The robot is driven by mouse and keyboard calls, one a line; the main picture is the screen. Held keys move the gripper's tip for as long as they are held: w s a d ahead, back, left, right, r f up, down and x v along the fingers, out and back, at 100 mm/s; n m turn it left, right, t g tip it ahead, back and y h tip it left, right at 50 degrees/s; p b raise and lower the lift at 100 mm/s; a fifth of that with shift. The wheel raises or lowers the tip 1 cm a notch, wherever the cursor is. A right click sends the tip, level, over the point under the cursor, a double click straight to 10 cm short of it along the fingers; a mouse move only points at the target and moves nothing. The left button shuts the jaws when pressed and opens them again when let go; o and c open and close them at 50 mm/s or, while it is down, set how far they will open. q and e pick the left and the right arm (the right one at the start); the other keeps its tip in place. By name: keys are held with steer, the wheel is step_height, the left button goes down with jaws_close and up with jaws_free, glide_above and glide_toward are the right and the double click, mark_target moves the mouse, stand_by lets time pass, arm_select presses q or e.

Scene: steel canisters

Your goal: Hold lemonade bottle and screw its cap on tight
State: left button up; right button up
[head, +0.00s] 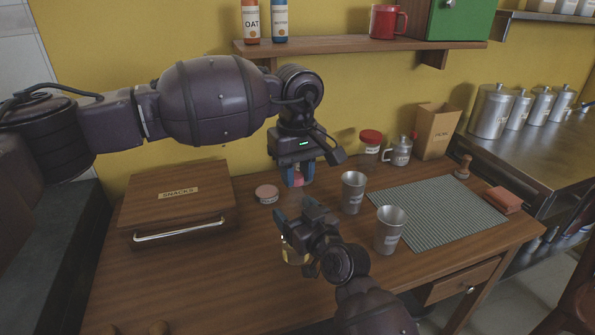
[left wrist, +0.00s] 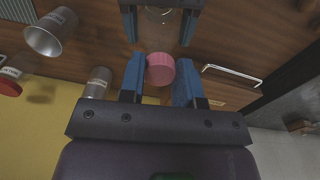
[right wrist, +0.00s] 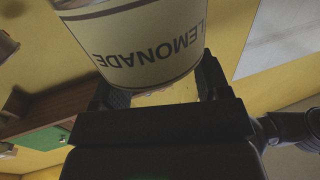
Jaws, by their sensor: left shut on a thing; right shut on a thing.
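The lemonade bottle (head: 293,254), with a cream label, is in my right gripper (head: 298,232) over the table's front part. The right wrist view shows its LEMONADE label (right wrist: 150,55) upside down and close up; the fingers are shut on the bottle. My left gripper (head: 298,182) is above it, pointing down, its blue fingers shut on the pink cap (left wrist: 160,69). The cap also shows in the head view (head: 297,177). In the left wrist view the clear bottle (left wrist: 160,13) lies beyond the cap. I cannot tell whether cap and bottle neck touch.
Two steel cups (head: 352,192) (head: 390,232) stand right of the grippers, by a grey-green mat (head: 440,210). A small round tin (head: 266,194) and the wooden snacks box (head: 180,202) are at left. A red-lidded jar (head: 370,142) stands behind. The front left tabletop is mostly clear.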

arm_select(q)
steer(key=m, duration=0.7)
steer(key=shift+a, duration=0.1)
steer(key=m, duration=0.7)
steer(key=shift+a, duration=0.15)
steer(key=o, duration=0.9)
steer(key=shift+r, duration=2.25)
steer(key=shift+c, duration=0.2)
